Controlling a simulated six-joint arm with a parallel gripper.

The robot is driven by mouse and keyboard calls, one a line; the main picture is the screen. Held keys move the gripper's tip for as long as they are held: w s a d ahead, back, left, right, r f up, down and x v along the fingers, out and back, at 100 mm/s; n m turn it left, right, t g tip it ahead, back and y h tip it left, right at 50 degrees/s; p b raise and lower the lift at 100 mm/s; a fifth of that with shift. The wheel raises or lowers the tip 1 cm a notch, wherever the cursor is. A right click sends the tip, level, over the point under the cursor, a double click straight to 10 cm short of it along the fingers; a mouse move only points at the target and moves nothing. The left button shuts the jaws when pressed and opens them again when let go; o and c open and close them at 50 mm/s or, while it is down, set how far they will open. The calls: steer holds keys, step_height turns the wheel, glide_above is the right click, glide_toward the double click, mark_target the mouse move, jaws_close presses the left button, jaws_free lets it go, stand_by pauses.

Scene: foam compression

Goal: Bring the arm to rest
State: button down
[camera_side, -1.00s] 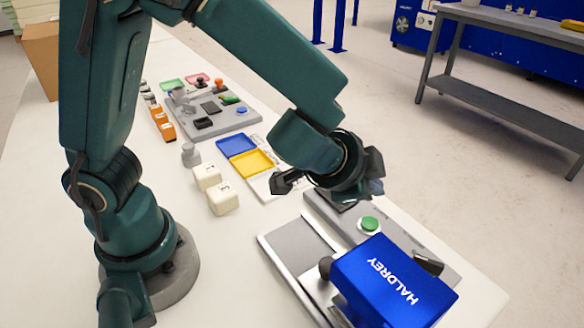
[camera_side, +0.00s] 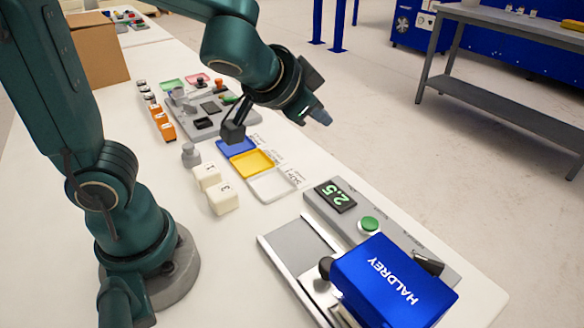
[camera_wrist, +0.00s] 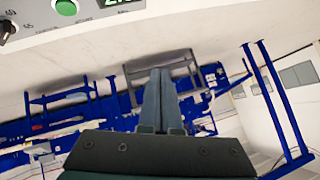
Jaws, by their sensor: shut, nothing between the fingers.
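My gripper (camera_side: 321,117) is shut and empty, held in the air above the far edge of the bench, beyond the trays. In the wrist view its two fingers (camera_wrist: 160,88) are pressed together and point outward over the floor. The blue HALDREY press (camera_side: 385,283) stands at the near right of the bench, apart from my gripper. Its display (camera_side: 336,196) reads 2.5 and its green button (camera_side: 370,224) is clear.
Two white numbered cubes (camera_side: 223,198) sit by the blue (camera_side: 237,147), yellow (camera_side: 252,163) and white trays (camera_side: 272,184). A grey weight (camera_side: 191,154), orange blocks (camera_side: 166,132) and a grey fixture board (camera_side: 208,122) lie farther back. A cardboard box (camera_side: 98,50) stands behind.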

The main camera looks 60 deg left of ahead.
steer(key=s+a+n+g, duration=0.2)
steer(key=s+a+n, duration=0.15)
steer(key=s, duration=0.45)
steer(key=s+d+f+m+g+h, duration=0.1)
steer(key=s+d+h, duration=0.2)
steer(key=s+d, duration=0.2)
steer(key=shift+s+f+m+g, duration=0.35)
steer(key=shift+s+f+g, duration=0.05)
steer(key=shift+s, duration=0.45)
